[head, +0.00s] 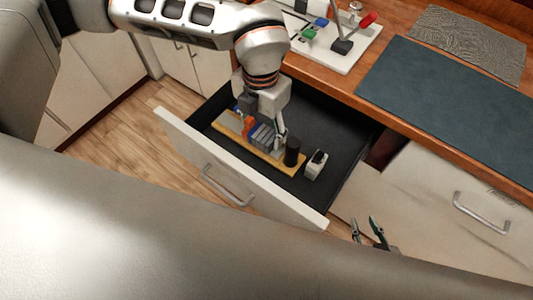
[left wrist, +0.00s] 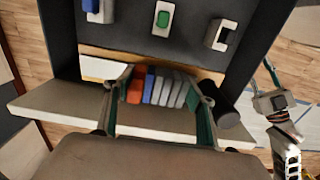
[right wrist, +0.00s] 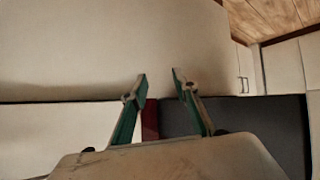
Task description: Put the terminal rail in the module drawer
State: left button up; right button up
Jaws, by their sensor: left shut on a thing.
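The terminal rail (head: 262,137), a row of orange, blue and grey blocks, is inside the open module drawer (head: 345,140). It lies along the drawer's front side, by a yellowish wooden strip (head: 292,172). My left gripper (head: 264,124) reaches down into the drawer from above. In the left wrist view its two fingers stand at the two ends of the row of blocks (left wrist: 160,88), shut on the rail. Whether the rail rests fully on the drawer floor is hard to tell. My right gripper (head: 369,231) is outside the drawer, empty, with its fingers apart in the right wrist view (right wrist: 160,85).
A black cylinder (head: 292,151) and a white-and-black module (head: 316,164) are in the drawer, right of the rail. Green (left wrist: 163,18) and blue (left wrist: 95,8) modules lie further back. The counter holds a white board (head: 340,55) and a dark mat (head: 450,105).

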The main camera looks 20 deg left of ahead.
pick_arm(q)
notch_tip(320, 180, down, 11)
jog(key=shift+r+b, duration=0.15)
jog(key=shift+b, duration=0.35)
notch_tip(320, 180, down, 3)
jog(key=shift+f+b, duration=0.2)
jog(key=shift+b, duration=0.1)
jog(key=shift+f, duration=0.2)
jog(key=shift+f, duration=0.15)
jog(key=o, duration=1.7)
